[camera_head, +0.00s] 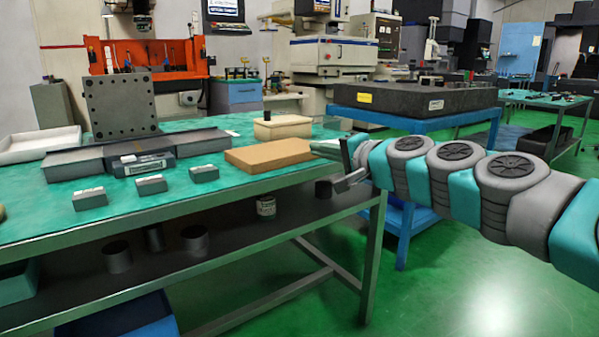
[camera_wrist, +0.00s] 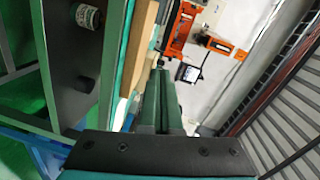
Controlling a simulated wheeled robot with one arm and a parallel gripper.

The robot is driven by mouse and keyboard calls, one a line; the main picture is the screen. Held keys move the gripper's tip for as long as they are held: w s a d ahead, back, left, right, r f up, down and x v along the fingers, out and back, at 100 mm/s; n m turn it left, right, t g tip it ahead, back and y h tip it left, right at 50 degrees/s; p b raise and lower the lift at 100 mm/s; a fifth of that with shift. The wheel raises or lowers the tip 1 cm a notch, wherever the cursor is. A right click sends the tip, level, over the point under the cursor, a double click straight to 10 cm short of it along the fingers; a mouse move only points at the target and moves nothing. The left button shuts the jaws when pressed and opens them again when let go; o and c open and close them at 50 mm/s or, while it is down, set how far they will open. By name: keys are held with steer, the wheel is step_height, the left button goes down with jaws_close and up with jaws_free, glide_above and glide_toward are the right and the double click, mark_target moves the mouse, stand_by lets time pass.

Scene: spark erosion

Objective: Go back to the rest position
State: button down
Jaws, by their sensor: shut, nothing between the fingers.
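My gripper (camera_head: 325,148) is at the right end of the green-topped workbench (camera_head: 235,197), by its edge. My arm reaches in from the right of the head view. In the wrist view my gripper (camera_wrist: 160,75) points up the picture with its fingers together and nothing between them. In the head view a brown flat block (camera_head: 270,155) lies on the bench just left of the fingers. I cannot tell whether they touch the bench.
Grey blocks (camera_head: 150,185), a drilled plate (camera_head: 120,105) and a cream box (camera_head: 283,126) are on the bench. A can (camera_head: 266,205) stands on the lower shelf. A dark granite slab (camera_head: 415,97) on a blue stand is behind my arm. Green floor (camera_head: 450,290) is clear at front right.

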steer(key=s+a+f+n+g+h+p, duration=0.1)
steer(key=s+a+f+n+g+h, duration=0.2)
steer(key=s+f, duration=0.6)
steer(key=s+a+f+n+g, duration=0.3)
steer(key=s+f+n+g, duration=0.3)
steer(key=s, duration=0.6)
steer(key=s+d+f+g+h, duration=0.3)
steer(key=s+d+f, duration=0.4)
steer(key=s, duration=0.4)
steer(key=s+d+f+g+h+p, duration=0.1)
steer(key=s+d+f+g+h, duration=0.2)
steer(key=s+d+f, duration=0.5)
steer(key=s+d+h, duration=0.1)
steer(key=s, duration=0.2)
steer(key=shift+s+d+m, duration=0.2)
steer(key=shift+d+m, duration=0.1)
steer(key=shift+m, duration=0.1)
